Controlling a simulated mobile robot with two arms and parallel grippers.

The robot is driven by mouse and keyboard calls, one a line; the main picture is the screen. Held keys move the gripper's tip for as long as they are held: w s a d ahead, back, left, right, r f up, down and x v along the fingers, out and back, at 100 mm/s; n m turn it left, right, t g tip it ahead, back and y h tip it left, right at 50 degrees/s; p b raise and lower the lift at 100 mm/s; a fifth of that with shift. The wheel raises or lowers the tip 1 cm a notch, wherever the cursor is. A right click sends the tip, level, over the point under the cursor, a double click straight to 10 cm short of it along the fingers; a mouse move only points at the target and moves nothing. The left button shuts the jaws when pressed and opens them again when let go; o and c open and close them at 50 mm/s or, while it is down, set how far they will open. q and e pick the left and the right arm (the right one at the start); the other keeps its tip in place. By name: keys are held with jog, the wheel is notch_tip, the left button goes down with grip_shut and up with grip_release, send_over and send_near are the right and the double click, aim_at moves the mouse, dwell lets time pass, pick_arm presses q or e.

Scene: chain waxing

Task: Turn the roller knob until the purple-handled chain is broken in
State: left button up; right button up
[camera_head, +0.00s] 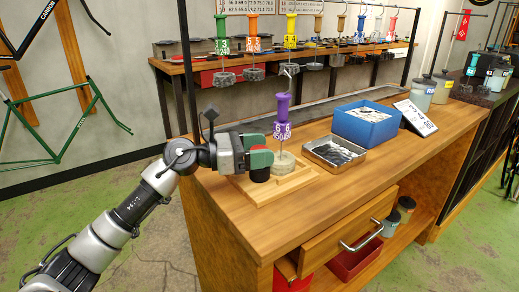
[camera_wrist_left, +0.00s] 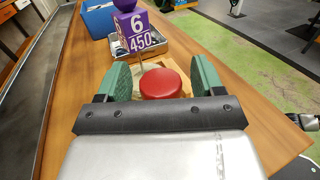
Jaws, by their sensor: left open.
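The purple-handled chain (camera_head: 281,121) stands upright at the roller on a wooden base (camera_head: 291,186), its grey coil low down. Its purple block reads 6 and 450 in the left wrist view (camera_wrist_left: 138,34). The red roller knob (camera_wrist_left: 161,84) shows in the left wrist view between the two green finger pads of my left gripper (camera_wrist_left: 163,83). The gripper is open, with a finger on each side of the knob; a gap shows at least on the right side.
A blue bin (camera_head: 366,128) and a metal tray (camera_head: 318,157) with dark items stand right of the roller base. A sign card (camera_head: 416,117) leans behind. Several coloured-handled chains hang from a rack at the back. The front of the wooden bench (camera_head: 350,190) is clear.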

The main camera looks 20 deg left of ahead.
pick_arm(q)
jog(key=shift+s+a+f, duration=0.1)
jog(key=shift+s+a, duration=0.05)
jog(key=shift+a, duration=0.15)
jog(key=b+v, duration=0.1)
jog(key=v, duration=0.7)
jog(key=shift+s+a+b, duration=0.2)
jog(key=shift+a+b, duration=0.1)
jog(key=shift+a, duration=0.05)
jog(key=shift+s+a, duration=0.4)
jog(key=shift+a, duration=0.15)
pick_arm(e)
jog(key=shift+w+a+r, duration=0.1)
jog(key=shift+w+r, duration=0.3)
jog(key=shift+r, duration=0.45)
jog(key=shift+w+a+r, duration=0.1)
jog(key=shift+w+r, duration=0.35)
jog(key=shift+r, duration=0.45)
jog(key=shift+w+r, duration=0.4)
jog(key=shift+r, duration=0.45)
